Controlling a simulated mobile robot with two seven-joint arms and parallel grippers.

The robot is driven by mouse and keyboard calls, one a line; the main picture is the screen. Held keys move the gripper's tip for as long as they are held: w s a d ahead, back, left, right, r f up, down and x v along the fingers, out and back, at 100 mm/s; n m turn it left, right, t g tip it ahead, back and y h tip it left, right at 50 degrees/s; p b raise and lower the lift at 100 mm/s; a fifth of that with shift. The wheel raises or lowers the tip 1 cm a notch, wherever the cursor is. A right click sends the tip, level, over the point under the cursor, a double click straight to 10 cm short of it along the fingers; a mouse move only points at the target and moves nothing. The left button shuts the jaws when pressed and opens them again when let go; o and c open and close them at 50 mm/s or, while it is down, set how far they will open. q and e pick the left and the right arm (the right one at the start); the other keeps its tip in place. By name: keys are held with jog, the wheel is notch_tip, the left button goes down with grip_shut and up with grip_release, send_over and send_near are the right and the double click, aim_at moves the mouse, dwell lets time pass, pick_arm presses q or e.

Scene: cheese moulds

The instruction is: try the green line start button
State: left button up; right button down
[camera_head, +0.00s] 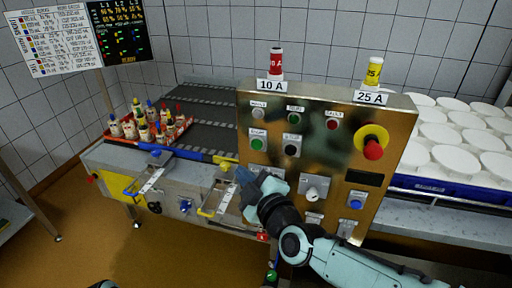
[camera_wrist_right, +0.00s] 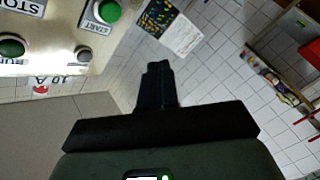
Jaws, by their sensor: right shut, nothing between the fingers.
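The green start button (camera_head: 257,144) sits at the left side of the brass control panel (camera_head: 330,165), under a small white label. In the right wrist view the green button (camera_wrist_right: 108,11) shows at the top, beside its START label (camera_wrist_right: 85,27). My right gripper (camera_head: 243,177) is shut and empty, just below and left of the button in the head view. In the right wrist view its closed dark fingers (camera_wrist_right: 156,82) point up the picture, to the right of the button and apart from it.
A black button (camera_head: 292,150) is right of the green one, with lamps above. A red mushroom button (camera_head: 373,149) sits farther right. Fuses stand on the panel top. A red crate of bottles (camera_head: 183,132) is at left; white moulds (camera_head: 452,133) are at right.

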aim_at(257, 152)
pick_arm(q)
jog(key=shift+s+f+b, duration=0.3)
jog(key=shift+f+b, duration=0.4)
jog(key=shift+f, duration=0.1)
jog(key=shift+s+f+b, duration=0.25)
jog(key=shift+f+b, duration=0.4)
jog(key=shift+f, duration=0.1)
pick_arm(e)
jog(key=w+d, duration=0.2)
jog(key=w, duration=0.5)
jog(key=shift+w+d, duration=0.15)
jog(key=shift+d, duration=0.05)
dwell(0.3)
pick_arm(q)
jog(key=shift+f, duration=0.1)
pick_arm(e)
jog(key=shift+w+d, duration=0.15)
jog(key=shift+w, duration=0.25)
